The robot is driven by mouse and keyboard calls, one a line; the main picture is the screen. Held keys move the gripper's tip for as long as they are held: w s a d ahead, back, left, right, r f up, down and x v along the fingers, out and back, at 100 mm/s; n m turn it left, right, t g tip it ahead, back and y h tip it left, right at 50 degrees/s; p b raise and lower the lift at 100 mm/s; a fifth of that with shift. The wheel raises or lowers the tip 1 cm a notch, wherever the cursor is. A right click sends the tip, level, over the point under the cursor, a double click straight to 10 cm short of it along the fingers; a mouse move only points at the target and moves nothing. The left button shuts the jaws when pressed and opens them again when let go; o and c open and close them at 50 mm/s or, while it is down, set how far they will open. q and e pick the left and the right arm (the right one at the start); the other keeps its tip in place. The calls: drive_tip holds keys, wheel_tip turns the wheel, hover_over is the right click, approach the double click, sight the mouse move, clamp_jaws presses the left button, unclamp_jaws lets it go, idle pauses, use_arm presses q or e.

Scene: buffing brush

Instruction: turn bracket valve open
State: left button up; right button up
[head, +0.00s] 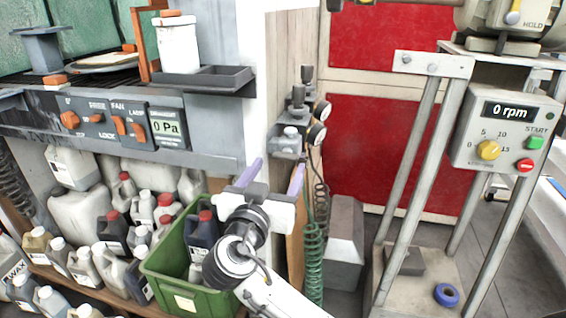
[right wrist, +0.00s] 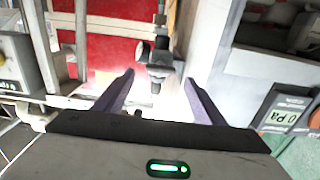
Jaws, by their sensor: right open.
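A grey valve assembly (head: 287,145) sits on the side of the white wall post in the head view, with dark upright knobs (head: 298,96) and round gauges (head: 317,133) beside it. I cannot tell how far its valve is turned. My right gripper (head: 274,175) is open, its two purple fingers pointing up just below the assembly, with nothing between them. In the right wrist view, the fingers (right wrist: 158,80) are spread apart, and a dark valve fitting (right wrist: 160,62) shows ahead of the gap between them. My left gripper is not in view.
A green crate (head: 160,275) with bottles stands below at the left, among several jugs. A green coiled hose (head: 314,262) hangs right of my right gripper. A metal stand with an rpm control box (head: 505,130) is at the right. A grey ledge (head: 205,82) juts out upper left.

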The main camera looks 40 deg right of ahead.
sight(284, 158)
drive_tip(key=x, duration=0.5)
drive_tip(key=c, duration=1.1)
